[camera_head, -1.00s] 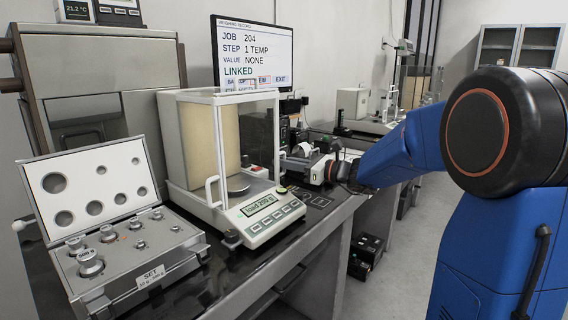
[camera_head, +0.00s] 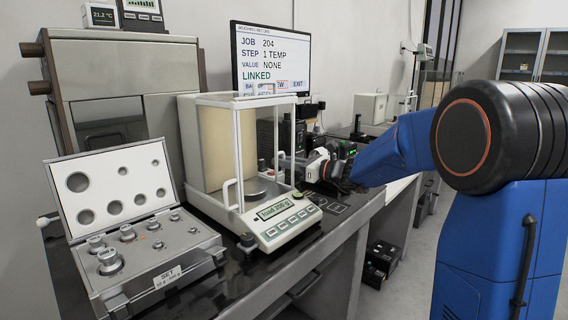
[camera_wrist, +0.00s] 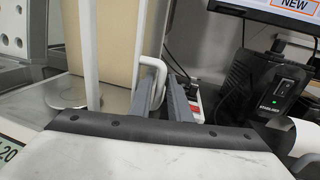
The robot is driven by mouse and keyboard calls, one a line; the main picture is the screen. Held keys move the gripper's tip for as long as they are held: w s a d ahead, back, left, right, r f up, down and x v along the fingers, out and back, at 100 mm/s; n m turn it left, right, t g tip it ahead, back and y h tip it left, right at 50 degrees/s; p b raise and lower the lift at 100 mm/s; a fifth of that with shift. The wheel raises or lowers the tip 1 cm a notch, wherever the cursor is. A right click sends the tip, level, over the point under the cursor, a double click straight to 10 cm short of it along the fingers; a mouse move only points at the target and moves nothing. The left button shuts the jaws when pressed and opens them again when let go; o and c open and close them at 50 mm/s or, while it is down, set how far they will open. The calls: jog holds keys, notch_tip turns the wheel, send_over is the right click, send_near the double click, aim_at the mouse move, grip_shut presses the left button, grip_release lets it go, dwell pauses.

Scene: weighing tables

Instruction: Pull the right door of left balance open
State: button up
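The left balance (camera_head: 283,229) stands on the dark bench in the head view, with a glass draft shield and a display reading "load 200 g". Its round pan (camera_wrist: 62,92) shows at the left in the wrist view. The right door's white loop handle (camera_wrist: 161,68) shows near the middle of the wrist view. My gripper (camera_wrist: 163,92) has its two grey fingers apart, and the handle's upright bar appears between them. I cannot tell whether either finger touches it. In the head view my gripper (camera_head: 288,163) is at the shield's right side, and the fingertips are small there.
An open weight case (camera_head: 135,262) with several weights lies left of the balance. A monitor (camera_head: 277,57) stands behind. A black device with a green light (camera_wrist: 268,85) is right of my gripper in the wrist view. The bench's front edge is close below the balance.

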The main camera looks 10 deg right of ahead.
jog(key=v, duration=1.7)
jog(key=shift+d, duration=0.15)
jog(key=shift+s, duration=0.15)
jog(key=shift+c, duration=0.5)
jog(key=shift+s+d, duration=0.1)
jog(key=shift+s, duration=0.05)
grip_shut()
jog(key=x, duration=1.3)
jog(key=shift+w+a+f, duration=0.15)
jog(key=shift+w+a, duration=0.05)
